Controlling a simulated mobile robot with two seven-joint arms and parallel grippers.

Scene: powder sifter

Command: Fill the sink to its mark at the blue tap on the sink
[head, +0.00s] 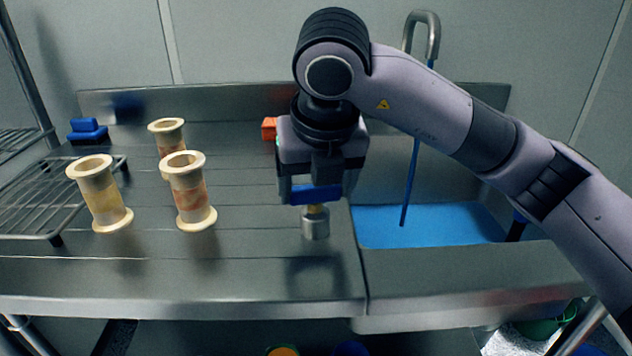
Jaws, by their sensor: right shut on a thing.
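The blue tap handle (316,195) sits on a short brass stem above a round steel base (315,226) on the counter, left of the sink. My right gripper (318,188) is above it, pointing down and shut on the handle. A curved steel spout (431,38) rises behind the sink. A thin blue stream (411,180) runs from it into the sink (430,263). Blue water (455,224) covers the visible inside of the sink. I cannot make out a fill mark. My left gripper is not in view.
Several cream spool-shaped sifters, including the front one (190,192), stand at the left, with a wire rack (45,195) beside them. A blue object (88,131) and an orange block (269,128) sit further back. The counter's front strip is clear.

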